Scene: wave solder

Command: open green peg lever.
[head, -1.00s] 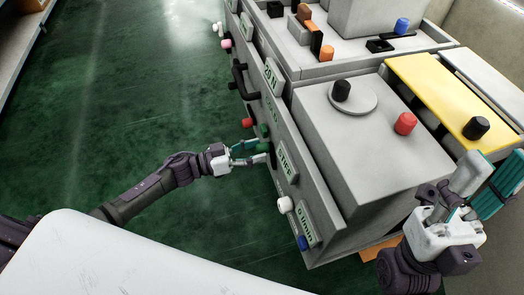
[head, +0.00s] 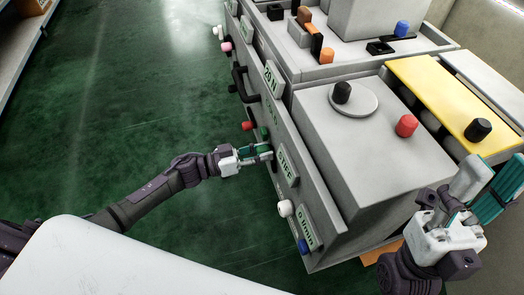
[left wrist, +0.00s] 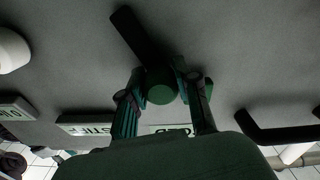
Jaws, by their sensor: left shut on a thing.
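The green peg (left wrist: 162,86) shows as a round knob in the left wrist view, with a dark lever bar (left wrist: 132,35) slanting from it to the upper left along the grey panel. My left gripper (left wrist: 165,100) has one finger on each side of the peg and is shut on it. In the head view my left gripper (head: 258,152) is at the machine's front face, and its fingers largely hide the peg. My right gripper (head: 482,192) is raised at the right, with its fingers apart and empty.
A red knob (head: 247,126) and a black handle (head: 240,82) lie farther along the front face. A white knob (head: 285,208) and a blue knob (head: 303,246) lie nearer. The green floor (head: 130,110) left of the machine is clear.

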